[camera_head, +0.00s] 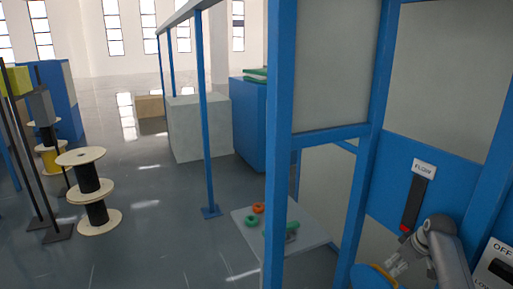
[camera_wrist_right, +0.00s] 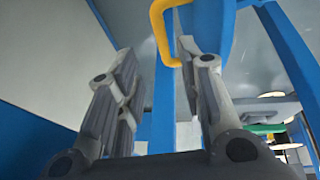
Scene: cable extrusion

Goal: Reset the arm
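My right arm comes in at the lower right of the head view. Its grey gripper (camera_head: 396,266) is in front of the blue machine panel, below a black slot (camera_head: 414,203) with a red-tipped lever (camera_head: 405,228). In the right wrist view the two fingers of the right gripper (camera_wrist_right: 155,60) stand apart with nothing between them. A yellow bent handle (camera_wrist_right: 163,38) shows beyond the fingertips; I cannot tell how far away it is. My left gripper is in neither view.
Blue frame posts (camera_head: 280,150) stand close to the right arm. A label plate (camera_head: 424,168) sits above the slot, and an OFF/LOW plate (camera_head: 497,265) is at the right edge. A pale board (camera_head: 313,232) with green and orange rings lies left. Wooden spools (camera_head: 92,190) stand farther left; floor between is clear.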

